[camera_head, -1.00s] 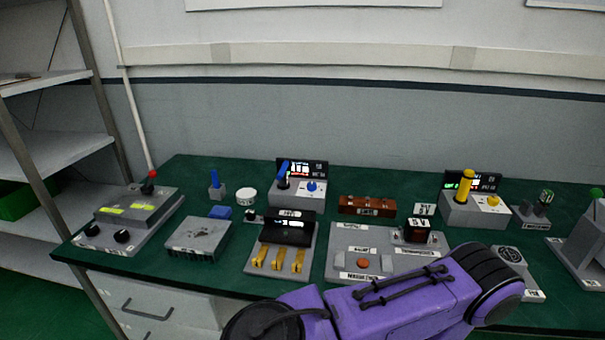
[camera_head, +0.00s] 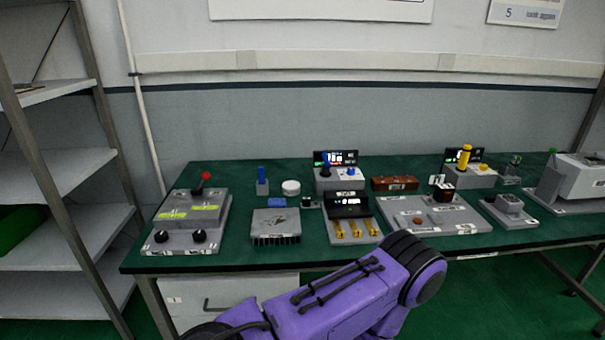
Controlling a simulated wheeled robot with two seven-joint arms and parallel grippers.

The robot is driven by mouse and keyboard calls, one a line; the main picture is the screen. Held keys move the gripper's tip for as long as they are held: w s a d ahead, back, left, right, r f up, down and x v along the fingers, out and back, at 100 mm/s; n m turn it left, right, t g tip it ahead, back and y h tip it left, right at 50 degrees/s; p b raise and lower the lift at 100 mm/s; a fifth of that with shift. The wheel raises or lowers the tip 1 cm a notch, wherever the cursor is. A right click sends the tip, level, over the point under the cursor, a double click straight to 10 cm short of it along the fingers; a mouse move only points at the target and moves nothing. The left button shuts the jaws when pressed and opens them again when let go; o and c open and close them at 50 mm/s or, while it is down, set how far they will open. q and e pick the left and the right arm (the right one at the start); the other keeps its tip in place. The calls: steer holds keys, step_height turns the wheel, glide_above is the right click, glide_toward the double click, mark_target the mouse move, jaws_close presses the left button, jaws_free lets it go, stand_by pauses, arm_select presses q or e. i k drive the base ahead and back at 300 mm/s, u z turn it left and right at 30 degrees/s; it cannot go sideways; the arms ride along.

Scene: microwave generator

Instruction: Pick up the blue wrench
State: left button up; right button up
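I cannot make out a clear wrench shape. A small blue upright piece (camera_head: 262,174) stands in a grey block toward the left of the green table (camera_head: 345,258). A blue lever (camera_head: 326,166) rises from a grey box with a lit display behind the table's middle. A low blue block (camera_head: 277,202) lies behind the finned grey block. A purple arm link of mine crosses the bottom of the view, in front of the table edge. Neither of my grippers shows.
A grey control box with a red-topped lever (camera_head: 205,182) is at the table's left end. A finned grey block (camera_head: 276,224), a yellow-lever device (camera_head: 464,158) and a grey panel (camera_head: 430,212) stand along the table. Metal shelves (camera_head: 62,190) are at the left.

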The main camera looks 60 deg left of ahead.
mark_target(326, 173)
steer(key=u, duration=1.15)
